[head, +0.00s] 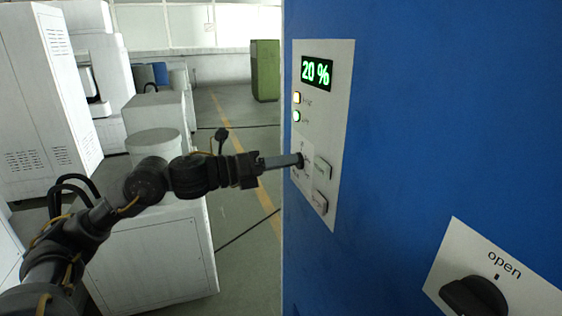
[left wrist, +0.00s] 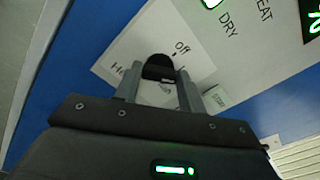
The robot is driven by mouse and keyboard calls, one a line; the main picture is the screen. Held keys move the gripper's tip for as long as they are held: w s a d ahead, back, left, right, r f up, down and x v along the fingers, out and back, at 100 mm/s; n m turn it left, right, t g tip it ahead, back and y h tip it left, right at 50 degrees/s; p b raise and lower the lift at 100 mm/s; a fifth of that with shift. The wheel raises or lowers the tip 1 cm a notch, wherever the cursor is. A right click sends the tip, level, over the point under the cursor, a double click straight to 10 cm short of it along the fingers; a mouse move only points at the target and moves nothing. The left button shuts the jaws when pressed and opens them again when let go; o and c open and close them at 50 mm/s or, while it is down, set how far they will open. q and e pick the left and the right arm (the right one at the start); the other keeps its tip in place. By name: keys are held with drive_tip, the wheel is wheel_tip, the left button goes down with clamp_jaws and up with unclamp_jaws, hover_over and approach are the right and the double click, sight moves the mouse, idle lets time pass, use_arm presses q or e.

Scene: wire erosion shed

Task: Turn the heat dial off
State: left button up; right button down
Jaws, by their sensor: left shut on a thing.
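The heat dial (head: 300,160) is a small black knob on the light control plate (head: 338,110) of the blue cabinet. In the left wrist view the dial (left wrist: 158,66) sits between my two fingers, beside a printed "off"; the other labels around it are partly covered. My left gripper (head: 292,161) is shut on the dial, its fingers reaching it from the left. I cannot tell exactly where the dial points. The display (head: 316,71) above reads 20 % in green. My right gripper is not in view.
Two buttons, an upper one (head: 323,169) and a lower one (head: 320,202), sit close to the dial. A black knob (head: 474,297) marked "open" is at lower right. White machines (head: 150,265) stand left.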

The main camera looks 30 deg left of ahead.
use_arm(q)
drive_tip(key=n+p, duration=0.4)
drive_tip(key=n, duration=0.6)
drive_tip(key=shift+w+a+n, duration=0.1)
drive_tip(key=shift+n, duration=0.3)
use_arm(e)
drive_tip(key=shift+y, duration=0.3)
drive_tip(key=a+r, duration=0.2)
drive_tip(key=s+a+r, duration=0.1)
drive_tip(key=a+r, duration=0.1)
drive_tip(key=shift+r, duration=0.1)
use_arm(q)
drive_tip(key=shift+f+p, duration=0.1)
drive_tip(key=shift+p, duration=0.2)
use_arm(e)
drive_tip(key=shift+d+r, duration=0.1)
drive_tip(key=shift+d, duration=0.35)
use_arm(q)
drive_tip(key=o, duration=1)
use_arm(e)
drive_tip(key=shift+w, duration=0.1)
